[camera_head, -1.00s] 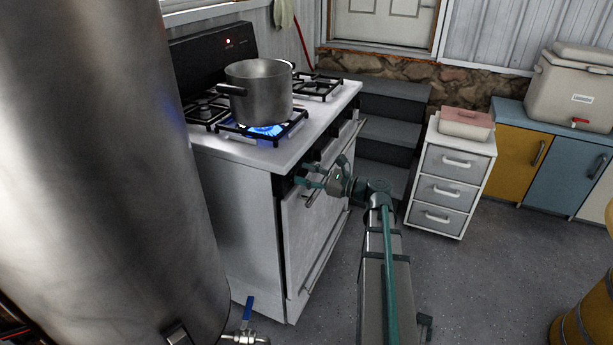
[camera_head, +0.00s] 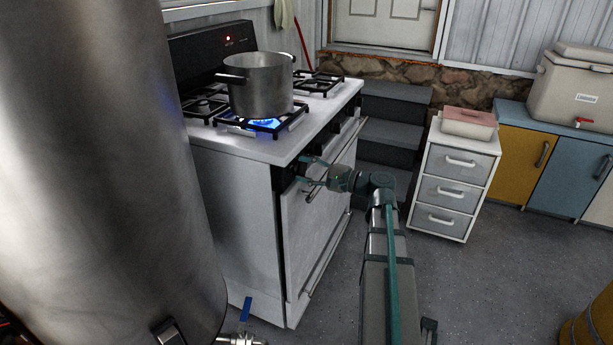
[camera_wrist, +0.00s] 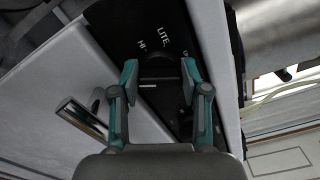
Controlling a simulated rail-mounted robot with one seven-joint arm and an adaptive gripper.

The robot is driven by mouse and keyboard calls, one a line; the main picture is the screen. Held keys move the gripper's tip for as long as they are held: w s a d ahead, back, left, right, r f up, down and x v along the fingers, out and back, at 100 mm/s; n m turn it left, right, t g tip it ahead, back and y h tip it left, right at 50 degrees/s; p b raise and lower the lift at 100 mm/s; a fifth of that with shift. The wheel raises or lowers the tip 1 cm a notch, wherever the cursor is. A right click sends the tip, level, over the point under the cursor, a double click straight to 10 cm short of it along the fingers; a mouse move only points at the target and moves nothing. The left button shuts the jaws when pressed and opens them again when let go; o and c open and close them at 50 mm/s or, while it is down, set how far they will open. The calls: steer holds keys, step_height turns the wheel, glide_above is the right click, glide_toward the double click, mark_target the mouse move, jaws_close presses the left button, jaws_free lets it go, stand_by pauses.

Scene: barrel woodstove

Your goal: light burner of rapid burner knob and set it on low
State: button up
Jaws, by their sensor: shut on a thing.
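A white stove (camera_head: 232,190) has a steel pot (camera_head: 262,86) on its front near burner. A blue flame (camera_head: 262,123) burns under the pot. My gripper (camera_head: 304,171) is at the stove's dark front control strip. In the wrist view its two teal-tipped fingers (camera_wrist: 158,80) are closed on a dark burner knob (camera_wrist: 157,68), which is hard to make out against the black panel (camera_wrist: 140,27). The printed marks LITE and HI show above the knob. The knob's pointer and exact setting cannot be read.
A large steel barrel (camera_head: 100,160) stands close on the left. The oven door with its long handle (camera_head: 325,262) lies below my gripper. A white drawer cart (camera_head: 458,170) and dark steps (camera_head: 388,132) are to the right.

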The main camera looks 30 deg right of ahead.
steer(key=n+b, duration=0.1)
steer(key=n, duration=0.1)
steer(key=n+b, duration=0.1)
steer(key=b, duration=0.1)
steer(key=shift+f+n, duration=0.3)
steer(key=shift+n, duration=0.1)
steer(key=n+b, duration=0.3)
steer(key=shift+f+n, duration=0.1)
steer(key=shift+n, duration=0.2)
steer(key=n+b, duration=0.3)
steer(key=shift+f+n, duration=0.1)
steer(key=shift+n, duration=0.2)
steer(key=shift+n+b, duration=1.65)
steer(key=shift+n, duration=0.15)
steer(key=shift+r, duration=0.2)
steer(key=o, duration=1.1)
steer(key=shift+d, duration=0.1)
steer(key=shift+o, duration=0.2)
